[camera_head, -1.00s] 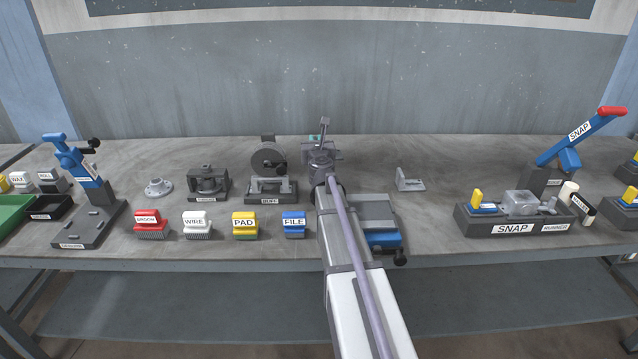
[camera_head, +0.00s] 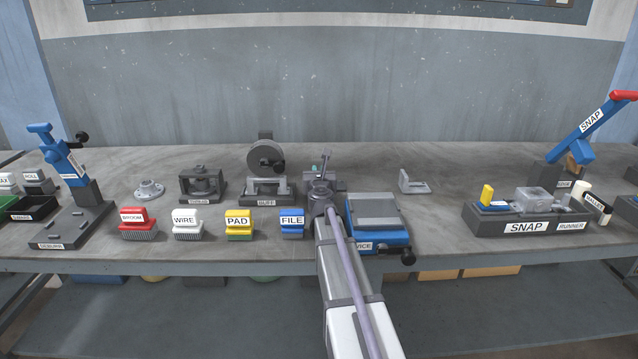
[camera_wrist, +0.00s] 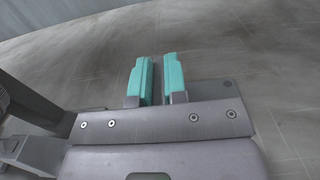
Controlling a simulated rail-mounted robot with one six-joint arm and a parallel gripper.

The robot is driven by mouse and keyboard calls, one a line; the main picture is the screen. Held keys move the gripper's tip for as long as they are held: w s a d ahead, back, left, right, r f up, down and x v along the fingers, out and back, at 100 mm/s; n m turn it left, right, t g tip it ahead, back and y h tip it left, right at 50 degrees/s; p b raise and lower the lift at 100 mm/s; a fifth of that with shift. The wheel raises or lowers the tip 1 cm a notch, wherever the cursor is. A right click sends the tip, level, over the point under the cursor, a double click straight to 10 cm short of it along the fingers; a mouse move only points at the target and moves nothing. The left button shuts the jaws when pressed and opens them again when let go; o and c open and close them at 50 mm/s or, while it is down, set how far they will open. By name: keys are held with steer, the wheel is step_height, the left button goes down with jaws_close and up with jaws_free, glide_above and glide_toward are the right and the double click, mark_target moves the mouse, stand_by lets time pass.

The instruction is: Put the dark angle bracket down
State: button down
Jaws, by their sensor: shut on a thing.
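My gripper (camera_wrist: 154,80) has teal fingertips and is shut on the dark angle bracket (camera_wrist: 212,92) in the wrist view. A flat dark grey plate with a hole shows right of the fingers; the rest of the bracket is hidden by the fingers and gripper body. The fingers are above the grey bench top, and I cannot tell whether the bracket touches it. In the head view my gripper (camera_head: 318,168) is over the bench between the buff wheel and the vice, and the held bracket cannot be made out there.
The blue vice (camera_head: 378,222) is right of my arm, with a light angle bracket (camera_head: 413,183) behind it. The buff stand (camera_head: 266,185) and FILE brush (camera_head: 292,222) are on the left. Free bench top lies between the vice and the SNAP fixture (camera_head: 525,215).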

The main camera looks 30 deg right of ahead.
steer(key=shift+r, duration=0.2)
steer(key=shift+f, duration=0.2)
steer(key=c, duration=1.2)
jaws_free()
steer(key=shift+o, duration=0.2)
steer(key=shift+r, duration=0.15)
steer(key=v, duration=0.7)
steer(key=shift+s+a, duration=0.15)
steer(key=shift+s, duration=0.15)
steer(key=shift+o, duration=0.4)
